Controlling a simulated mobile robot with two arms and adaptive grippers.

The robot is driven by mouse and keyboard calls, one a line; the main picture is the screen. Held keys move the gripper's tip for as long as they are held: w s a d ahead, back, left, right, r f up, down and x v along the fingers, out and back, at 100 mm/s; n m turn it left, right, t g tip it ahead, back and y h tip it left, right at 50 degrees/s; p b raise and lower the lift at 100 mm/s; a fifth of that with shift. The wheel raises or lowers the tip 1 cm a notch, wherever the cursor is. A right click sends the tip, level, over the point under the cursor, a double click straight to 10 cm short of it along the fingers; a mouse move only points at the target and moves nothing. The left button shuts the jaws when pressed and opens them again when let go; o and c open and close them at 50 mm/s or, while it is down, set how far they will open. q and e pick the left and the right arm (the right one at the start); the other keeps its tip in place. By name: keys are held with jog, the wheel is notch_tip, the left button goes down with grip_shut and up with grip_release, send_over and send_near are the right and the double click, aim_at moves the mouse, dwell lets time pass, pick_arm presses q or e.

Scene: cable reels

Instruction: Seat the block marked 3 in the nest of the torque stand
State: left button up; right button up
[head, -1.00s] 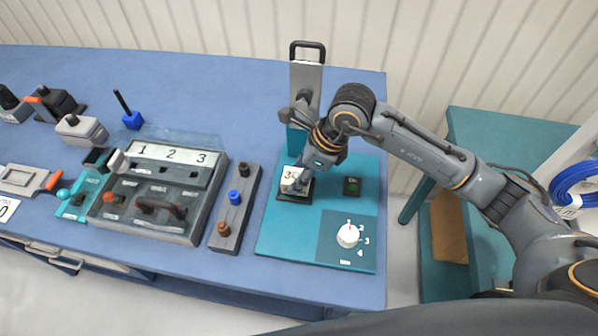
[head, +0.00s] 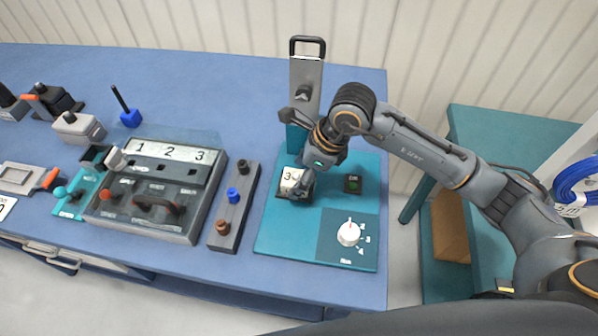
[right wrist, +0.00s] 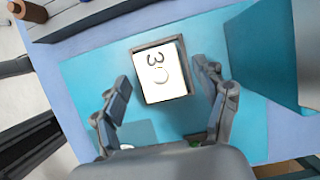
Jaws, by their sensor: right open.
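The white block marked 3 (head: 291,181) sits in the dark square nest (head: 282,193) on the teal base of the torque stand (head: 285,235). In the right wrist view the block (right wrist: 160,72) lies inside the nest's dark rim and looks slightly turned against it; I cannot tell whether it is fully down. My right gripper (head: 302,184) is at the block in the head view. In the right wrist view its fingers (right wrist: 165,95) are spread apart on both sides, clear of the block. My left gripper is not in view.
The stand's column with a black handle (head: 306,75) rises behind the nest. A green button (head: 352,185) and a white dial (head: 348,234) are on the base. A peg strip (head: 234,205) and a numbered case (head: 150,190) stand to the left.

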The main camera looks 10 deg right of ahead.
jog(key=v, duration=1.2)
